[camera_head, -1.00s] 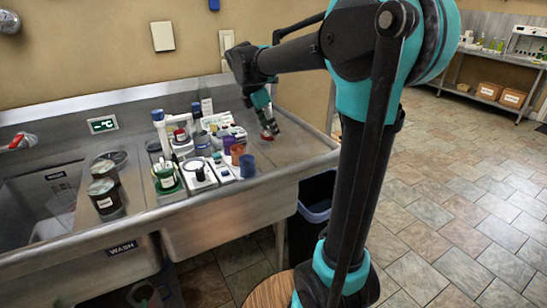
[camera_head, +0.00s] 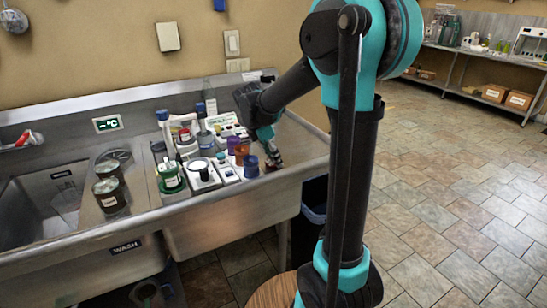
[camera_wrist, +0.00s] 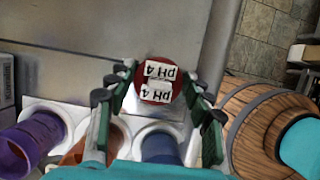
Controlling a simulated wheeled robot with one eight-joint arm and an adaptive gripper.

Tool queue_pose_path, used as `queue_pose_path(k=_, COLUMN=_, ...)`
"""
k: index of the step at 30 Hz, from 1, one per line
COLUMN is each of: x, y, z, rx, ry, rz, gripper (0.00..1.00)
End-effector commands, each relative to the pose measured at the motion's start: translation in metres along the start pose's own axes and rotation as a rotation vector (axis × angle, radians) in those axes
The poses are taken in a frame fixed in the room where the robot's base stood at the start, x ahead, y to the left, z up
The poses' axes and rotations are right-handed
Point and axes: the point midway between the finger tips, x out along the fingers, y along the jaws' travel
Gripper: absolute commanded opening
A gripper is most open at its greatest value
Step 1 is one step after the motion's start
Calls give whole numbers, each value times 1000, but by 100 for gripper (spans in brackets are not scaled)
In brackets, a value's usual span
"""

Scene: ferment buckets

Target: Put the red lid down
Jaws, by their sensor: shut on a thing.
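The red lid (camera_wrist: 122,76) shows in the wrist view as a round red disc, largely covered by two white labels reading "pH 4". It sits between the two fingers of my gripper (camera_wrist: 157,98), which is shut on it. In the head view my gripper (camera_head: 273,163) points down at the right end of the steel sink counter (camera_head: 296,158), close to the front edge and just right of the blue cup (camera_head: 250,168). The lid is barely visible there. I cannot tell whether it touches the counter.
A purple cup (camera_head: 242,149) and an orange cup (camera_head: 236,159) stand left of my gripper, beside white trays and several bottles. Two dark jars (camera_head: 109,195) stand farther left. Bare steel lies behind and right of my gripper. A dark bin (camera_head: 309,220) stands below the edge.

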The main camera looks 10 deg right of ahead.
Motion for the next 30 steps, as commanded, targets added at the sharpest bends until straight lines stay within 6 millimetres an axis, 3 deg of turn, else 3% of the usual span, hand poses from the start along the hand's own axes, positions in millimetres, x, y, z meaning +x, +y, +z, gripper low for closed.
queue_pose_path(k=5, x=3, y=0, z=-1, rx=0, ry=0, rz=0, gripper=40)
queue_pose_path(k=6, x=2, y=0, z=-1, rx=0, ry=0, rz=0, gripper=56)
queue_pose_path(k=7, x=2, y=0, z=-1, rx=0, ry=0, rz=0, gripper=60)
queue_pose_path(k=18, x=-1, y=0, z=0, rx=0, ry=0, rz=0, gripper=60)
queue_pose_path(k=23, x=-22, y=0, z=0, rx=-2, ry=0, rz=1, gripper=60)
queue_pose_path(k=30, x=-72, y=0, z=0, rx=-2, ry=0, rz=1, gripper=60)
